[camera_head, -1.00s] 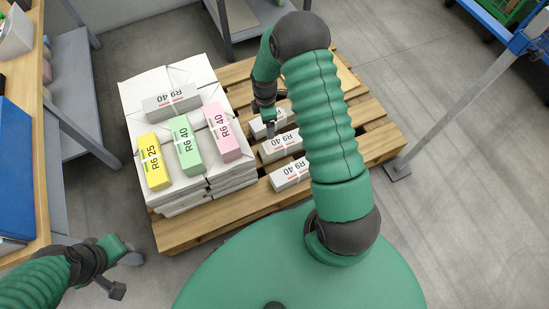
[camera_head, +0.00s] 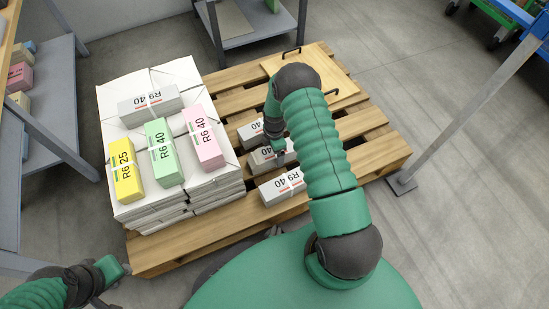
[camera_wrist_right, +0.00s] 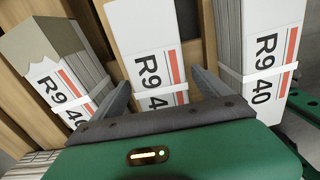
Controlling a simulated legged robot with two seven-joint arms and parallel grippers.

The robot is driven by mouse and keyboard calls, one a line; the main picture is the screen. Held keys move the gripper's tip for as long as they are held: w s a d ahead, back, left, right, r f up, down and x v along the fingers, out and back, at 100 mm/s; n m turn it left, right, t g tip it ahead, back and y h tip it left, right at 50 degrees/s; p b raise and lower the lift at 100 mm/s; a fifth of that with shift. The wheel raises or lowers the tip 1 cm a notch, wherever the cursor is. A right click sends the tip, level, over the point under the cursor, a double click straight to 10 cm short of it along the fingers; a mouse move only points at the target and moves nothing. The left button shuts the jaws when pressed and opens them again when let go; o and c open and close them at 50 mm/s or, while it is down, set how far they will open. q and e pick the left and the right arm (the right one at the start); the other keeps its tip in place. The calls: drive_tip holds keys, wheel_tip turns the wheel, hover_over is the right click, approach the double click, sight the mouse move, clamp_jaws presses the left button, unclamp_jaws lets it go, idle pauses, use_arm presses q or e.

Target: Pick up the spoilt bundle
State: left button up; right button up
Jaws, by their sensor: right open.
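Three white R9 40 bundles lie in a row on the pallet: a far one (camera_head: 250,133), a middle one (camera_head: 266,158) and a near one (camera_head: 282,187). In the right wrist view, the left bundle (camera_wrist_right: 62,75) has a torn wrapper with bare grey-brown showing at its top; by layout it matches the far bundle. The middle bundle (camera_wrist_right: 145,40) and right bundle (camera_wrist_right: 262,45) look whole. My right gripper (camera_head: 278,150) is open above the middle bundle, its fingers (camera_wrist_right: 160,83) either side of it in view. My left gripper (camera_head: 115,269) is at lower left, jaws unclear.
A white stack (camera_head: 215,192) on the pallet (camera_head: 200,237) carries a grey, a yellow, a green and a pink bundle. A wooden board with handles (camera_head: 325,70) lies at the pallet's far right. A grey post (camera_head: 440,125) stands on the right. Shelves stand left and behind.

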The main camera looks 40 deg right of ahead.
wheel_tip(320, 180, down, 3)
drive_tip(key=shift+a+f+b, duration=0.15)
drive_tip(key=shift+f+b, duration=0.05)
drive_tip(key=shift+b, duration=0.55)
drive_tip(key=shift+r, duration=0.15)
drive_tip(key=shift+c, duration=0.7)
use_arm(q)
wheel_tip(320, 180, down, 3)
drive_tip(key=shift+a+r, duration=0.15)
use_arm(e)
drive_tip(key=shift+w, duration=0.15)
clamp_jaws()
